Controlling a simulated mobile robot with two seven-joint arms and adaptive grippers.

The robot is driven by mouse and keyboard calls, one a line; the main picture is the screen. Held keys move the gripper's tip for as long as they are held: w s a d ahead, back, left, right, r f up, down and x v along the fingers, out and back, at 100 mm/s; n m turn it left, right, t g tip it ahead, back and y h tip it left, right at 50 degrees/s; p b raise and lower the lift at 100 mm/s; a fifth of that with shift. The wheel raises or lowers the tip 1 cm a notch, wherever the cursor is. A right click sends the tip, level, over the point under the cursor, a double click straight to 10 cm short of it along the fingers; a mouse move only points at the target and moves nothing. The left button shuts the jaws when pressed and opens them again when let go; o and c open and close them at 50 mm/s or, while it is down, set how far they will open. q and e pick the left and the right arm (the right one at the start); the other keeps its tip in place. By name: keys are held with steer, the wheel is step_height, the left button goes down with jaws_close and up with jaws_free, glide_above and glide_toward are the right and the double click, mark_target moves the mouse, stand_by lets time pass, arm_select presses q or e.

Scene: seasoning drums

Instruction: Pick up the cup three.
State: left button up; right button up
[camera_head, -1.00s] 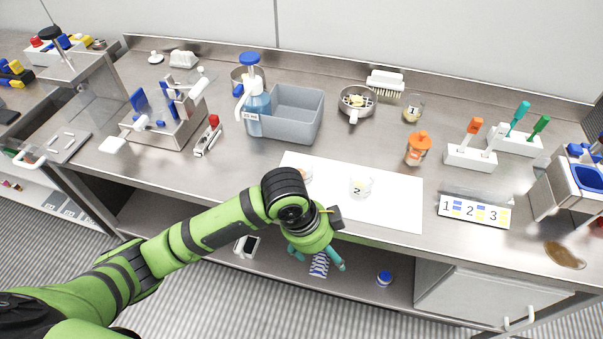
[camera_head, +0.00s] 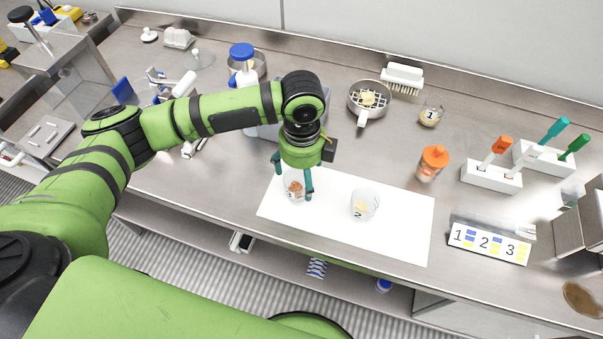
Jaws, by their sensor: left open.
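A clear cup with reddish-brown contents (camera_head: 295,188) stands on the left part of the white mat (camera_head: 400,238); its label is too small to read surely. My left gripper (camera_head: 293,180) points down over this cup, open, with one teal finger on each side of it. I cannot tell whether the fingers touch it. A cup marked 1 (camera_head: 431,113) stands farther back on the bench. My right gripper is not in view.
A number card (camera_head: 489,243) and racks with coloured handles (camera_head: 491,177) stand farther right. A strainer pan (camera_head: 369,100) and brush (camera_head: 402,77) are at the back. My left arm partly hides the grey bin.

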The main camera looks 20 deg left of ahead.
mark_target(297, 187)
arm_select(q)
steer(key=f, duration=0.1)
steer(key=f+p, duration=0.1)
steer(key=shift+s+a+f, duration=0.2)
steer(key=shift+s+f, duration=0.15)
steer(key=shift+f, duration=0.05)
step_height(297, 187, down, 3)
steer(key=shift+a+f+p, duration=0.1)
steer(key=shift+f+p, duration=0.1)
steer(key=shift+p, duration=0.4)
steer(key=shift+w+f, duration=0.1)
steer(key=shift+f, duration=0.1)
steer(key=c, duration=1.3)
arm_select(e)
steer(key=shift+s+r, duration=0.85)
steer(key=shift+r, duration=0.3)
